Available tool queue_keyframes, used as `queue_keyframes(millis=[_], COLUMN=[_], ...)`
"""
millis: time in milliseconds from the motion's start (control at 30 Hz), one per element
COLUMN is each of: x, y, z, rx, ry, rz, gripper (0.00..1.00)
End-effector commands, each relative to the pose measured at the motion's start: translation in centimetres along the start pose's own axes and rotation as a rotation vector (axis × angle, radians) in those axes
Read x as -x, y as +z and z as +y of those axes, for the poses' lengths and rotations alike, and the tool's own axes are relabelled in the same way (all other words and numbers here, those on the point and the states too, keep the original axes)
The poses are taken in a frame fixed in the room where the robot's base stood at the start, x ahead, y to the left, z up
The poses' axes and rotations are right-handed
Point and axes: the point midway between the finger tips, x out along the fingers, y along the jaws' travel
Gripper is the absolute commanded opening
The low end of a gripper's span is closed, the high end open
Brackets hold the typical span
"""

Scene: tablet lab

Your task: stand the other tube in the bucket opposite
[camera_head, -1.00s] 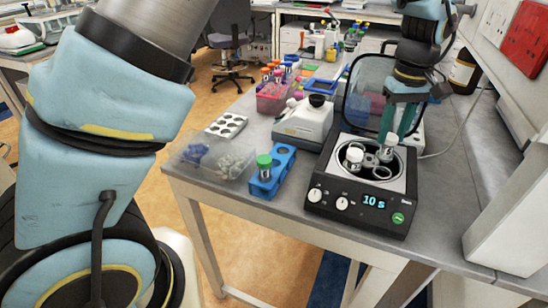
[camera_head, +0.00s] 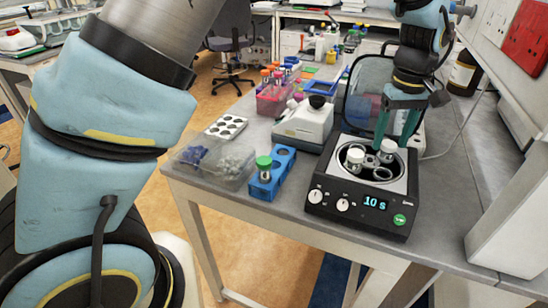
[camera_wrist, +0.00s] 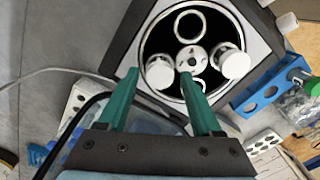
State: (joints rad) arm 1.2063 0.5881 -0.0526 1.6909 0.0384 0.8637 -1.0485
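The centrifuge (camera_head: 326,207) stands open on the bench, its display reading 10 s. A white-capped tube (camera_head: 388,147) stands in the rotor's right bucket; it also shows in the wrist view (camera_wrist: 160,73). A second white-capped tube (camera_head: 354,160) stands in the opposite bucket across the hub, also in the wrist view (camera_wrist: 235,64). An empty bucket ring (camera_head: 383,174) faces the front; it shows in the wrist view too (camera_wrist: 188,24). My gripper (camera_wrist: 160,74) is open, its green fingers on either side of the right tube's cap, apart from it. The tube bodies are mostly hidden.
A blue rack (camera_head: 284,165) holding a green-capped tube (camera_head: 264,168) stands left of the centrifuge. The raised lid (camera_head: 360,100) is behind the rotor, close to my gripper. A white device (camera_head: 304,128) stands at the back left.

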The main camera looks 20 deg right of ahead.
Motion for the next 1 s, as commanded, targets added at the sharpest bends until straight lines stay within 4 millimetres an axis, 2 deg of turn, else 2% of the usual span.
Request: queue_keyframes(millis=[67, 333, 467, 800, 1000], x=[0.0, 0.1, 1.0, 7.4, 10.1], y=[0.0, 0.0, -0.1, -0.1, 0.0], z=[0.0, 0.0, 0.1, 0.1, 0.1], rx=[0.000, 0.000, 0.000, 0.000, 0.000], ry=[0.000, 0.001, 0.003, 0.004, 0.002], rz=[0.000, 0.000, 0.002, 0.003, 0.002], gripper=[0.76, 0.77, 0.77, 0.77, 0.77])
